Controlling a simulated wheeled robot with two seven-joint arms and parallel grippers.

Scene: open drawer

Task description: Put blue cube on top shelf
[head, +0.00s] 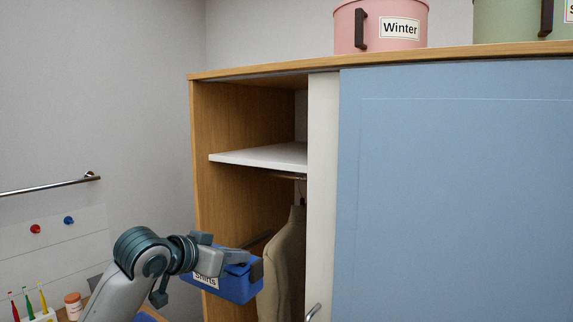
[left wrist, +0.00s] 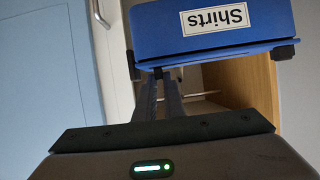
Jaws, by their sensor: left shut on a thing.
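The blue cube (head: 235,287) is a box with a white "Shirts" label, held low in front of the wardrobe's open left section. My left gripper (head: 243,262) is shut on its upper part; the fingers hide some of it. In the left wrist view the blue cube (left wrist: 215,22) shows at the top with its label upside down, and my left gripper's fingers (left wrist: 160,95) reach to its lower edge. The white top shelf (head: 262,156) is above and behind the cube, and its visible part is bare. My right gripper is not in view.
A blue sliding door (head: 455,200) with a pale edge (head: 323,180) covers the wardrobe's right side. A beige garment (head: 284,265) hangs below the shelf. The wooden left side panel (head: 199,170) bounds the opening. A pink "Winter" box (head: 355,15) stands on top.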

